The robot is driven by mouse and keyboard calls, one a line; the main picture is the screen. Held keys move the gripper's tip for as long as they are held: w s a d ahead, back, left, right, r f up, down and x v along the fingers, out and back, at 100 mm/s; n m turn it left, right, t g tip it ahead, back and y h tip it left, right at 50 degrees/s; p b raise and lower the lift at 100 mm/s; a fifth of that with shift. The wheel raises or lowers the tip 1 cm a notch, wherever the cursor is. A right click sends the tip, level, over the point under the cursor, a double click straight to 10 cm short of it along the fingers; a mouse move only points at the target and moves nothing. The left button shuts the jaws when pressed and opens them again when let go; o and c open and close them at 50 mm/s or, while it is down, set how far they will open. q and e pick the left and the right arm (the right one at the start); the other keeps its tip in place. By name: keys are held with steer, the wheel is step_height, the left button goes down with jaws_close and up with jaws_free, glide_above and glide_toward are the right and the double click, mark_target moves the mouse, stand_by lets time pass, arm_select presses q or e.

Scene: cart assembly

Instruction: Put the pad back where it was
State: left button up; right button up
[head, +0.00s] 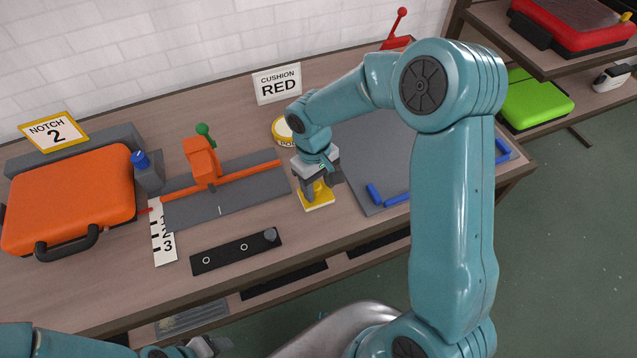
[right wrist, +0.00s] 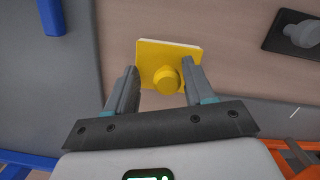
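The pad is a yellow square plate with a round yellow knob (head: 318,199). It lies on the table between the grey plate with the orange clamp and the larger grey mat. It also shows in the right wrist view (right wrist: 153,52). My right gripper (head: 320,180) is right above the pad, pointing down. In the right wrist view its two fingers (right wrist: 160,88) are apart, one on each side of the knob, with gaps between; I see no contact. My left gripper (head: 212,347) is low at the picture's bottom edge, away from the pad; its opening is unclear.
An orange clamp (head: 203,163) stands on a grey plate. A black strip (head: 237,251) with a grey knob lies in front. A grey mat (head: 375,150) with blue handles is at right. A sign (head: 277,84) reads CUSHION RED. An orange case (head: 70,200) is at left.

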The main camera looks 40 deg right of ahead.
steer(key=shift+w+r, duration=0.1)
steer(key=shift+r, duration=0.35)
step_height(320, 180, up, 12)
steer(key=w, duration=0.1)
steer(key=shift+w+f, duration=0.15)
steer(key=shift+f, duration=0.1)
